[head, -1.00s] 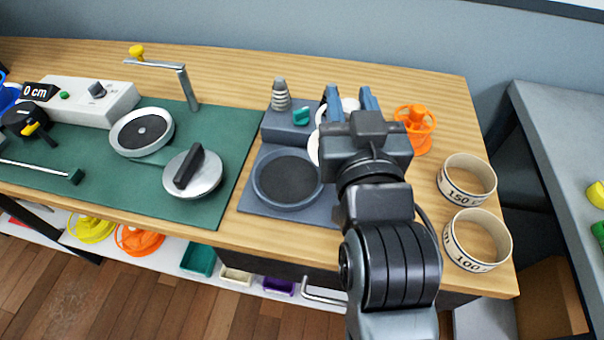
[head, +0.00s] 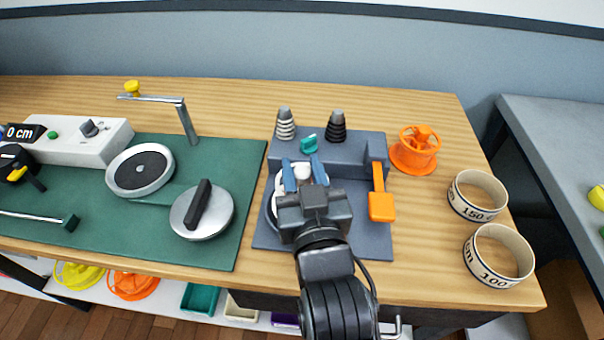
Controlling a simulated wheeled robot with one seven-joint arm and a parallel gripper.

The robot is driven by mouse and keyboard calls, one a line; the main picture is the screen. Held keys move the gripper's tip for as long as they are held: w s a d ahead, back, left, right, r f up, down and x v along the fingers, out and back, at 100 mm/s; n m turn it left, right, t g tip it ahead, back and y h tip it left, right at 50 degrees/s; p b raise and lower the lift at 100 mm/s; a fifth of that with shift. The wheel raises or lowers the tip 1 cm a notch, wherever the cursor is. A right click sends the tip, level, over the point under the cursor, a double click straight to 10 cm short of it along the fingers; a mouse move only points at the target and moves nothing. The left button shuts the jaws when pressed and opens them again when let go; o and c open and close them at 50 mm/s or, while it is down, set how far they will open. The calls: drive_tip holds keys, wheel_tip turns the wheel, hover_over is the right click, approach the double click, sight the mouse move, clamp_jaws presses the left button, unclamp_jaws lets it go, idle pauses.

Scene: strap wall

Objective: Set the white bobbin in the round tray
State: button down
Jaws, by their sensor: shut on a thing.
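The white bobbin (head: 303,171) is between the blue fingers of my gripper (head: 304,172), which is shut on it. Much of the bobbin is hidden by the gripper; a white rim part shows at its left. The round tray (head: 268,207) is the dark round dish on the left of the grey-blue station. The gripper and bobbin are over this tray, which is mostly covered. I cannot tell whether the bobbin touches the tray floor.
The station's raised back block (head: 345,150) carries two ribbed cones and a teal knob. An orange lever (head: 381,195) stands at its right. An orange bobbin (head: 416,150) and two measuring rings (head: 478,195) are farther right. A green mat with winding gear (head: 150,215) lies left.

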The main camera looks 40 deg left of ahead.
drive_tip(key=shift+f, duration=0.6)
drive_tip(key=c, duration=0.8)
unclamp_jaws()
drive_tip(key=shift+o, duration=0.2)
drive_tip(key=b+v, duration=0.1)
drive_tip(key=v, duration=1.1)
